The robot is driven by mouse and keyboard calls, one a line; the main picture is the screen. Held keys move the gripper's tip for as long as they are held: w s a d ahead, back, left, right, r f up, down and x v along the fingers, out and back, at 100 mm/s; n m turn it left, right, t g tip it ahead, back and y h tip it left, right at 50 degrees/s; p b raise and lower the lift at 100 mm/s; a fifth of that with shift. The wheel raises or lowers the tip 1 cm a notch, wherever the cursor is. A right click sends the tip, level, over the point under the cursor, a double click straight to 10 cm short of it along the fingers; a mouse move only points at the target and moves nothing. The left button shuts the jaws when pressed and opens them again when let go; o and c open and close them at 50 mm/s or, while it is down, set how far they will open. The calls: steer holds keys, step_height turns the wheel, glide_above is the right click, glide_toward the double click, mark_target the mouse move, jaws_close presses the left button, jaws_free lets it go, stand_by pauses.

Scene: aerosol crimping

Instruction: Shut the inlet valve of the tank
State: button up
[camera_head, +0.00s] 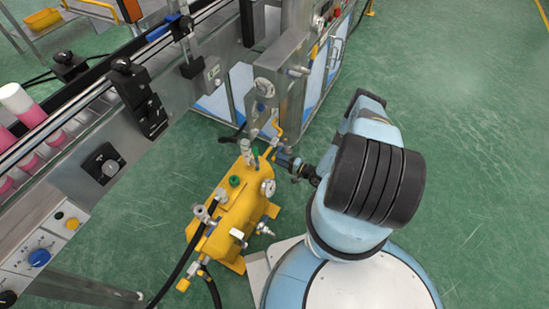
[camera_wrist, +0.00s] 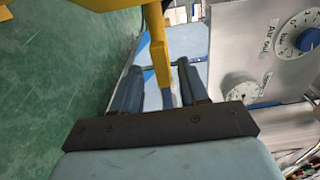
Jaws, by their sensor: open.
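The yellow tank (camera_head: 232,212) stands on the floor beside the conveyor, with fittings, a green knob (camera_head: 234,181) and a round gauge (camera_head: 267,188) on it. A yellow valve lever (camera_head: 276,131) rises at its far end; I cannot tell for certain that this is the inlet valve. My gripper (camera_head: 279,158) is at that end, close to the lever. In the wrist view, the yellow lever (camera_wrist: 158,50) reaches down between the two blue fingers of my open gripper (camera_wrist: 162,64). I see gaps beside it; contact is unclear. The lever's pivot is hidden there.
A conveyor (camera_head: 150,75) with pink bottles runs along the left. A machine cabinet (camera_head: 275,90) stands behind the tank; dials (camera_wrist: 298,35) on a panel show at the right in the wrist view. Black hoses (camera_head: 172,268) hang from the tank's near end. Green floor at right is clear.

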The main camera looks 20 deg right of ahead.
steer(key=shift+x, duration=1.7)
steer(key=shift+c, duration=0.2)
jaws_close()
